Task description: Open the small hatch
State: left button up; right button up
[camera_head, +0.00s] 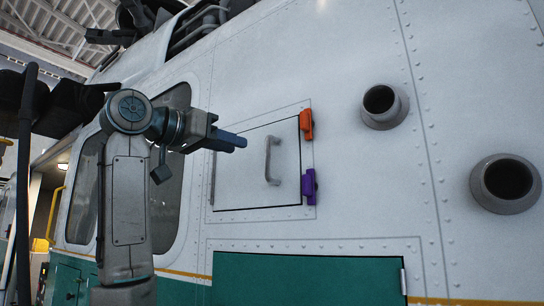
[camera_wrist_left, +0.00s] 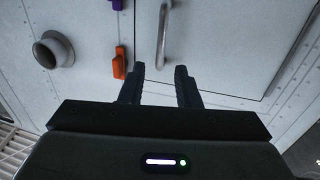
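The small hatch (camera_head: 240,185) is a white rectangular panel, shut flush in the white helicopter side. A grey bar handle (camera_head: 272,160) stands upright near its right edge. An orange latch (camera_head: 306,124) and a purple latch (camera_head: 309,186) sit on that edge. My left gripper (camera_head: 240,141) points at the hatch's upper part, left of the handle in the head view. In the left wrist view its two fingers (camera_wrist_left: 160,72) are apart and empty, with the handle (camera_wrist_left: 162,35) beyond them and the orange latch (camera_wrist_left: 119,63) to their left. My right gripper is out of view.
Two round grey ports (camera_head: 384,106) and (camera_head: 505,181) stick out of the fuselage right of the hatch. A green panel (camera_head: 310,278) lies below it. A dark window (camera_head: 168,170) is on the left, behind my left arm. The wall around the hatch is otherwise clear.

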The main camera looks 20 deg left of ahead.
aim_at(266, 152)
pick_arm(q)
jog(key=p+x, duration=0.5)
jog(key=x, duration=0.4)
jog(key=shift+w+d+r+p, duration=0.15)
jog(key=shift+w+p, duration=0.1)
jog(key=shift+p, duration=0.05)
jog(key=shift+w+d+p, duration=0.25)
jog(key=shift+w+p, duration=0.05)
jog(key=shift+w, duration=0.25)
jog(key=shift+c, duration=0.2)
grip_shut()
